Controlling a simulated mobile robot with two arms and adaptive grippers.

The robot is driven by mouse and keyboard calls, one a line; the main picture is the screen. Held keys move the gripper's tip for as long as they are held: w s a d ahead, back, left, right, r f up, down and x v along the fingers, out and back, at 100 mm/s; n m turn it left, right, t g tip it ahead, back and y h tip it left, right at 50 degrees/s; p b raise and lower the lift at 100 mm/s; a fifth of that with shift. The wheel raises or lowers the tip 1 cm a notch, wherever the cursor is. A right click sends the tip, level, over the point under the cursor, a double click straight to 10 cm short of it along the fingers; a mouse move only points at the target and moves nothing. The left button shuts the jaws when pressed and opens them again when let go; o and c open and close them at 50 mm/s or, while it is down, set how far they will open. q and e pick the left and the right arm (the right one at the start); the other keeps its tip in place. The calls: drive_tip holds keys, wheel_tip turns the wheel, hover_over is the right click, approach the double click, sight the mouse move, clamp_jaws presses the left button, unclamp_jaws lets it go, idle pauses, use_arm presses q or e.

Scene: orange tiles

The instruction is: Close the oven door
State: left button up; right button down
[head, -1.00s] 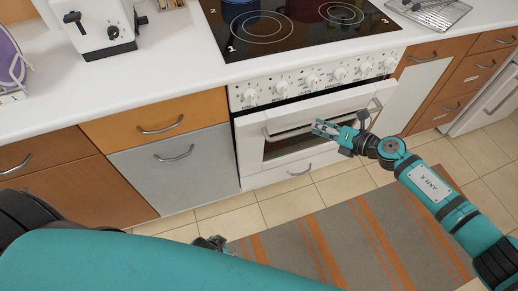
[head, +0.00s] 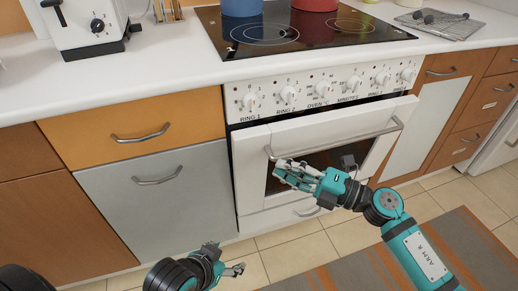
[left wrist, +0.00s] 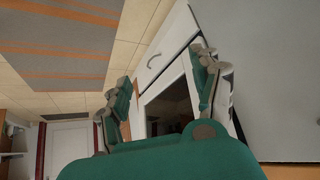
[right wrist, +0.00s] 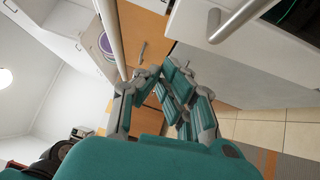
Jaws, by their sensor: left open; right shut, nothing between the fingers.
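The oven door (head: 250,168) is white with a dark window and a grey bar handle (head: 335,138). It is ajar, its top edge tilted out from the control panel with a dark gap above it. My right gripper (head: 283,172) is shut and empty, in front of the door's window below the handle; whether it touches is unclear. In the right wrist view its fingers (right wrist: 160,72) are together, with the door's white edge and handle at upper right. My left gripper (head: 238,269) is low, left of the oven, and open in the left wrist view (left wrist: 162,70), where the door's dark window (left wrist: 170,108) shows between its fingers.
The hob above holds a blue pot (head: 242,8) and a red pot (head: 315,4). A grey cabinet door (head: 160,205) and an orange drawer (head: 130,125) stand left of the oven. A striped rug (head: 400,262) lies on the tiled floor at lower right.

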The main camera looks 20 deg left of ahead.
sight(255, 137)
drive_tip(key=w+a, duration=0.1)
drive_tip(key=a, duration=0.1)
drive_tip(key=w+a+b, duration=0.1)
drive_tip(key=a, duration=0.2)
drive_tip(key=w+a, duration=0.1)
drive_tip(key=a, duration=0.1)
drive_tip(key=shift+w+a+r+b, duration=0.25)
drive_tip(key=shift+r+b, duration=0.1)
drive_tip(key=shift+b, duration=0.05)
drive_tip(key=shift+w+a, duration=0.15)
drive_tip(key=shift+w, duration=0.05)
use_arm(q)
drive_tip(key=w+d+r+t+h, duration=0.1)
drive_tip(key=w+d+r+t, duration=0.1)
drive_tip(key=w+r+t, duration=0.3)
drive_tip(key=shift+w+d+r+h, duration=0.3)
drive_tip(key=shift+w+d+r, duration=0.15)
drive_tip(key=shift+w, duration=0.5)
